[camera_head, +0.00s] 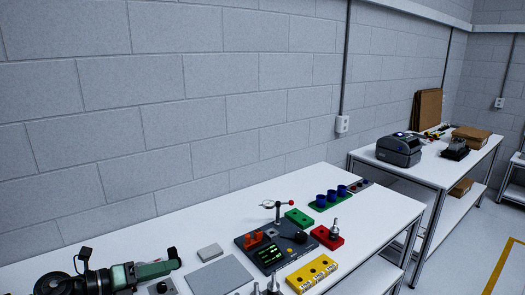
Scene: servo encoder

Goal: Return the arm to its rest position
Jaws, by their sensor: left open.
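My left arm comes in at the lower left, dark grey with a green section. Its gripper (172,259) is at the arm's right end, open, with nothing visible between its fingers. It is low in the picture, left of a flat grey plate (220,276) and a small grey block (209,252). The fingers are small and partly merge with the arm, so their exact gap is hard to see. My right gripper does not show.
A dark console (272,258) with a green display stands mid-table. Around it are a red block (326,238) with a metal peg, a yellow block (312,273), a green block (299,217) and blue cups (331,195). A printer (399,149) stands on the far table.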

